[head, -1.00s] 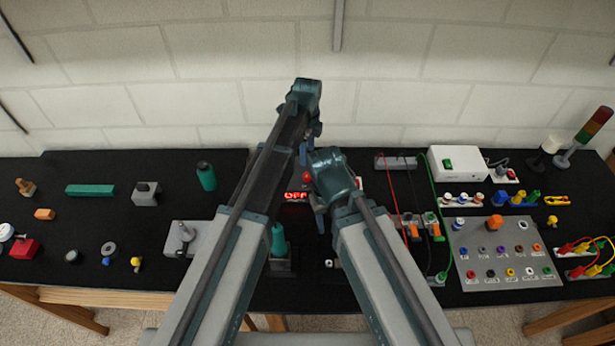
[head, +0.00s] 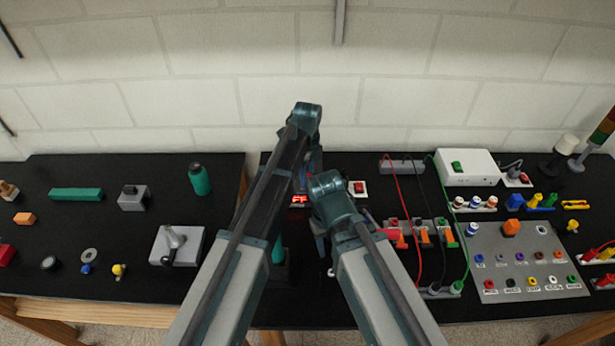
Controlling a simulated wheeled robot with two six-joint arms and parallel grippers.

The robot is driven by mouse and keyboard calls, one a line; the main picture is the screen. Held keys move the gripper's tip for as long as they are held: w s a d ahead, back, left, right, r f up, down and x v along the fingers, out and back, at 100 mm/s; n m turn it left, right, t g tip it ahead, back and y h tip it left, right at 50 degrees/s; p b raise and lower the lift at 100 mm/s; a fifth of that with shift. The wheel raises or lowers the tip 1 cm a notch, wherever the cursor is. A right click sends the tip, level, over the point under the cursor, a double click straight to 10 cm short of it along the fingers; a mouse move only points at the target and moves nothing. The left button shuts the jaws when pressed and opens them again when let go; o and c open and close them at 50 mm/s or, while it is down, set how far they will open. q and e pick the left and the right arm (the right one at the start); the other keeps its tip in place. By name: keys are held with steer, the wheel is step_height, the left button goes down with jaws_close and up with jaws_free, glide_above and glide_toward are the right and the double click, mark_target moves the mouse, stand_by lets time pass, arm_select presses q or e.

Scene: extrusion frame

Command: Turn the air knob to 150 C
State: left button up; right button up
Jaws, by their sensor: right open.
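A small red lit display (head: 299,200) shows between my two arms, partly covered; the letters "FF" can be read. The air knob cannot be made out; my arms cover most of the area around the display. My right gripper (head: 319,228) shows only as a dark sliver beside my right arm, just right of and below the display. It is open, and nothing can be seen between its fingers. My left arm rises from the lower left and bends above the display; its gripper is hidden behind the arm links.
A red switch (head: 359,187) on a white plate stands right of my right arm. Further right are a white box (head: 467,167), cables and a grey socket panel (head: 520,262). On the left are a teal bottle (head: 200,180) and a grey lever box (head: 177,247).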

arm_select(q)
jaws_close()
stand_by(0.4)
steer(key=n, duration=1.4)
steer(key=shift+n, duration=0.4)
steer(key=n, duration=0.4)
steer(key=shift+n, duration=0.4)
